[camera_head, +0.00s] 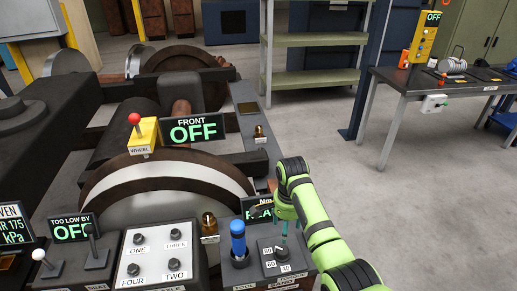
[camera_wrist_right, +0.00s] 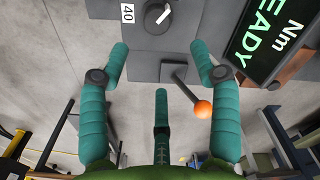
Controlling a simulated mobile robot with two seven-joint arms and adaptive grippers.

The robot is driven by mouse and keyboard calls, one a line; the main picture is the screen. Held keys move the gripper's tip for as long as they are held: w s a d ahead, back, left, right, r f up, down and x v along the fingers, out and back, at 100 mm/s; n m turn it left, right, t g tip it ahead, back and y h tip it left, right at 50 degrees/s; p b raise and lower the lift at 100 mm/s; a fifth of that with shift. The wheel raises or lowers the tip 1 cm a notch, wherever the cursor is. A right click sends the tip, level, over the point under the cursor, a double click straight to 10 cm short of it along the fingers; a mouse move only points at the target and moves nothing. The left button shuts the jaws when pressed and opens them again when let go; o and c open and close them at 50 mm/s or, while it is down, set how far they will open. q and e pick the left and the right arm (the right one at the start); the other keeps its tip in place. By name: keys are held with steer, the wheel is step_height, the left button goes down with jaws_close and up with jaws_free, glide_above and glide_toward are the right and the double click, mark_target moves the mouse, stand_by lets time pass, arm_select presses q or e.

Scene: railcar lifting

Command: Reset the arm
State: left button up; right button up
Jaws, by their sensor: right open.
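My right gripper (camera_head: 285,228) is at the front right of the machine in the head view, above a small control box with a dial (camera_head: 281,252). In the right wrist view the teal fingers of the right gripper (camera_wrist_right: 161,66) are spread apart with nothing between their tips. A lever with an orange ball (camera_wrist_right: 203,109) shows between and beyond the fingers; I cannot tell if a finger touches it. The dial (camera_wrist_right: 157,13) with a "40" label lies past the fingertips. My left gripper is in neither view.
A blue handle (camera_head: 238,240) stands left of the dial. A display (camera_head: 262,208) is partly hidden by my right arm; it reads "READY" in the wrist view (camera_wrist_right: 268,45). A button box (camera_head: 158,262) sits further left. A workbench (camera_head: 440,84) stands right, with clear floor (camera_head: 330,130) between.

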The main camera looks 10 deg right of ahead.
steer(key=s+d+f+n+t, duration=0.2)
steer(key=s+f+n, duration=0.45)
steer(key=s, duration=0.65)
steer(key=s+r+n+t, duration=0.1)
steer(key=s+r+n, duration=0.15)
steer(key=s, duration=0.65)
steer(key=s+r+n+t, duration=0.1)
steer(key=s+r+n, duration=0.15)
steer(key=s, duration=0.65)
step_height(320, 180, down, 23)
steer(key=s+g, duration=0.1)
steer(key=g, duration=0.1)
steer(key=s+d+f, duration=0.2)
steer(key=s+f, duration=0.5)
steer(key=s, duration=0.1)
steer(key=s+d+f+n+g, duration=0.1)
steer(key=s+f, duration=0.6)
steer(key=s, duration=0.1)
steer(key=shift+d+f, duration=0.35)
steer(key=shift+f, duration=0.05)
